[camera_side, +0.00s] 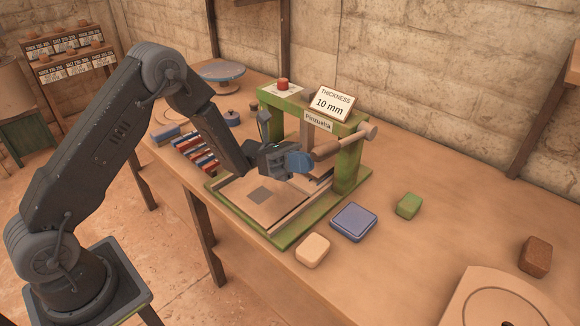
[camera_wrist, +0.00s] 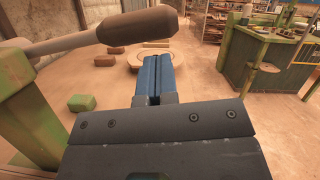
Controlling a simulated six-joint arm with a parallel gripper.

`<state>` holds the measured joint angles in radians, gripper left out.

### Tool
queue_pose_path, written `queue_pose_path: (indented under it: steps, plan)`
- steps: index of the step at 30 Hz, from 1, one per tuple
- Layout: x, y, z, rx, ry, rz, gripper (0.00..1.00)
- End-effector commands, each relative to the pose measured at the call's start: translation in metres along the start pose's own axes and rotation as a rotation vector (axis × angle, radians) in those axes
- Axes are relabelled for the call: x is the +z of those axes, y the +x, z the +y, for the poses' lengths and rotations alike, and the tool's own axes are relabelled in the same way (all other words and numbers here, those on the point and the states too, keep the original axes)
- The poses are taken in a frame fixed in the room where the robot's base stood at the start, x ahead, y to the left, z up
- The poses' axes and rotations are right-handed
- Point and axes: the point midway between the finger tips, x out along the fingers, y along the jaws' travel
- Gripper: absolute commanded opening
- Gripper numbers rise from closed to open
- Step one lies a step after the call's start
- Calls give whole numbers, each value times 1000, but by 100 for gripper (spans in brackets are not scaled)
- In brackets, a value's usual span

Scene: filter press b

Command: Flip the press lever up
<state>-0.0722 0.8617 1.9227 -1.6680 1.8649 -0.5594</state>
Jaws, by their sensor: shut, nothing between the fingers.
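In the wrist view the fingertips (camera_wrist: 157,60) are just below and right of the handle. I cannot tell whether they touch it.
A "Thickness 10 mm" sign (camera_side: 333,103) and a red button (camera_side: 283,85) sit on the press top. Cream (camera_side: 313,250), blue (camera_side: 353,222), green (camera_side: 408,206) and brown (camera_side: 535,257) blocks lie on the table.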

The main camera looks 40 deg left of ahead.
Motion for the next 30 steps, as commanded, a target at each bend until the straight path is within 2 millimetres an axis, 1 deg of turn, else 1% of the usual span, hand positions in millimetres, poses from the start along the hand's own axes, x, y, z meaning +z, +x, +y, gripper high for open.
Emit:
queue_pose_path:
  steps: [3,6,19,26,30]
  plan:
    - [7,8,0,-2,-2,2,0]
    - [10,10,0,-1,-1,1,0]
    - [11,10,0,3,-12,1,0]
    - [20,13,-2,31,-100,0,0]
    - [28,16,-2,59,-182,1,0]
